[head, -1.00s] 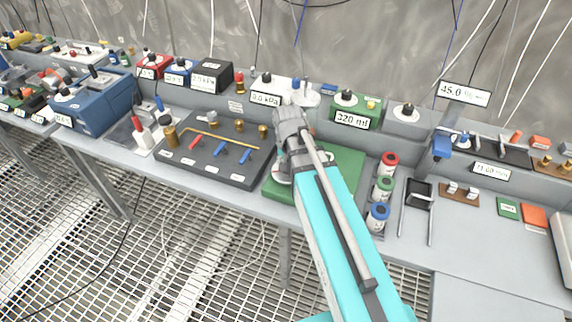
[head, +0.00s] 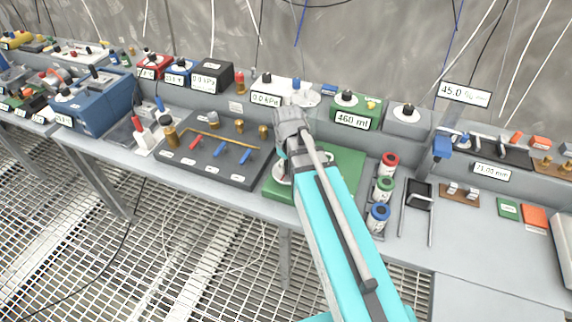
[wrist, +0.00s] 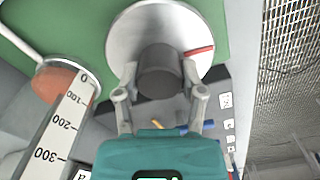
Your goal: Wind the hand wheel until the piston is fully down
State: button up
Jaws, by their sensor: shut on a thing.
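The hand wheel (wrist: 125,40) is a pale grey disc with a red mark at its right and a dark round knob (wrist: 158,72) in its middle. It lies on a green base (wrist: 60,22). My gripper (wrist: 160,78) is shut on the knob, one finger on each side. A reddish-brown round face (wrist: 60,82), perhaps the piston, shows at the left beside the 0 end of a white scale (wrist: 58,125) marked to 300. In the head view my arm hides most of the wheel; the green base (head: 345,172) shows. A display (head: 352,119) reads 460 ml.
A dark board (head: 215,158) with red and blue valve handles is left of the base. Red, green and blue topped canisters (head: 383,188) stand close on its right. A row of instruments lines the back of the bench.

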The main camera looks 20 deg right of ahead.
jog(key=shift+w+n, duration=0.1)
jog(key=shift+n, duration=0.6)
jog(key=o, duration=1.1)
jog(key=shift+c, duration=0.2)
jog(key=shift+o, duration=0.4)
jog(key=shift+r, duration=0.1)
